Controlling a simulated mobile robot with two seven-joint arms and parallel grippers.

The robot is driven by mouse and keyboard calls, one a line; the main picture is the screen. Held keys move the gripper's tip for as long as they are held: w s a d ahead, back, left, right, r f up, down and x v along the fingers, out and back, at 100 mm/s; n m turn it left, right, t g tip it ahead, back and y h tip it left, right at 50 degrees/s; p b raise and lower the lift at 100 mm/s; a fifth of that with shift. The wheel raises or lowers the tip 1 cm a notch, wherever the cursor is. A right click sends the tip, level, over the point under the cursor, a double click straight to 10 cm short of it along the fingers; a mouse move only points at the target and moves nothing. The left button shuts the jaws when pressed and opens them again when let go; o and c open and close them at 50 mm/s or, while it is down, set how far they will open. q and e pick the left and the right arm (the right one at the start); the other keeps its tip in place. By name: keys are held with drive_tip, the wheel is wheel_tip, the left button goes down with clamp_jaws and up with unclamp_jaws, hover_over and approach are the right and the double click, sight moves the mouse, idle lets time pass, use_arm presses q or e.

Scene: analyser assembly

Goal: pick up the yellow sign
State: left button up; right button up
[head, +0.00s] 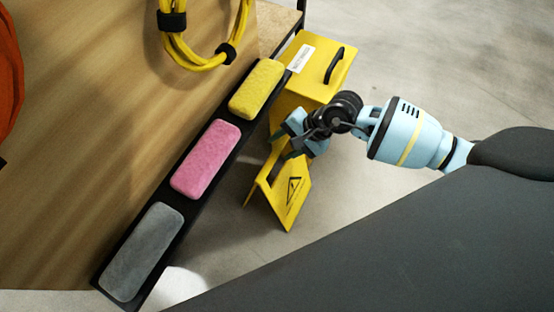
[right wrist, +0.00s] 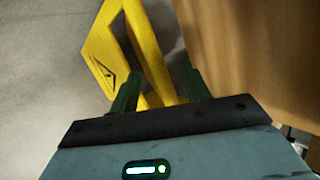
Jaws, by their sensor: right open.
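The yellow sign (head: 290,196) is a folding floor sign with a black warning triangle. It stands on the floor beside the wooden panel in the head view. My right gripper (head: 281,147) is open at the sign's upper end. In the right wrist view the sign (right wrist: 103,52) shows between and beyond the two green fingers of my right gripper (right wrist: 158,88). The fingers lie on either side of part of its yellow frame; I cannot tell whether they touch it. My left gripper is not in view.
A yellow box (head: 318,66) with a black handle stands just behind the sign. A black rail (head: 152,193) with yellow, pink and grey blocks runs along the wooden panel (head: 90,150). A yellow cable (head: 207,58) hangs there. Grey floor (head: 425,50) is clear at the back right.

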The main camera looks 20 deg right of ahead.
sight(280, 149)
drive_tip(key=b+x, duration=0.1)
drive_tip(key=x, duration=0.2)
drive_tip(key=shift+w+a+f, duration=0.1)
drive_tip(key=shift+f, duration=0.3)
drive_tip(key=shift+c, duration=0.2)
clamp_jaws()
drive_tip(key=shift+r, duration=0.1)
idle(0.8)
